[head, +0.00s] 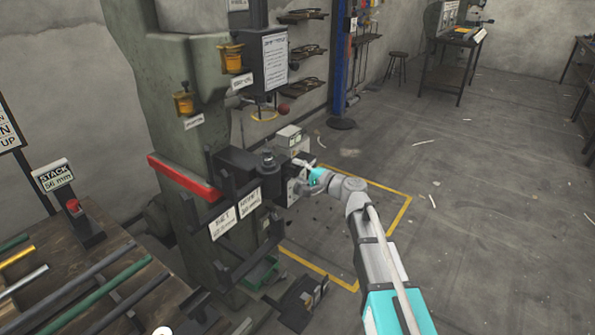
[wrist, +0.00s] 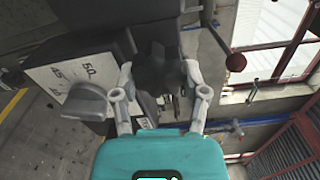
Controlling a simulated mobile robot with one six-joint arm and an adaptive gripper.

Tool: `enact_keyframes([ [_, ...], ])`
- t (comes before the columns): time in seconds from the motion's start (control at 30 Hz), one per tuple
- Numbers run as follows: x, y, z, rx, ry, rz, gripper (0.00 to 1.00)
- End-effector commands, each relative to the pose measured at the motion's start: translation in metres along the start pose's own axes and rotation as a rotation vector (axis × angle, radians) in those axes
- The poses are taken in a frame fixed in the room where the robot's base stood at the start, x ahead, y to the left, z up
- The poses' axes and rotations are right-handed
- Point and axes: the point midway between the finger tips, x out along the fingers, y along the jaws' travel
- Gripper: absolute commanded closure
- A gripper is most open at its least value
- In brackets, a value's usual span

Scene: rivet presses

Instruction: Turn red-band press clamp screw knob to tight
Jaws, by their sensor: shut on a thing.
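The press with the red band (head: 185,178) stands left of centre in the head view. My gripper (head: 304,168) reaches its front from the right. In the wrist view, my gripper (wrist: 160,78) has one finger on each side of a dark, lobed clamp screw knob (wrist: 157,68) and is shut on it. The knob's screw and far side are hidden. In the head view my fingers and wrist largely cover the knob. No mark of how tight the knob is can be read.
A white scale plate (wrist: 72,78) lies left of the knob, with a grey rounded part (wrist: 85,103) before it. A red ball (wrist: 236,62) on a rod is at the right. A workbench with bars (head: 75,285) stands at lower left. The right floor is mostly clear.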

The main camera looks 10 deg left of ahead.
Motion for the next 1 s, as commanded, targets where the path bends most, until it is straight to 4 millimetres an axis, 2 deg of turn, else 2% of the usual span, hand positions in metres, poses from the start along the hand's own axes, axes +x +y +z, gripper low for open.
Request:
enact_keyframes([
  [1.0, 0.0000, 0.0043, 0.0013, 0.953, 0.003, -0.001, 0.90],
])
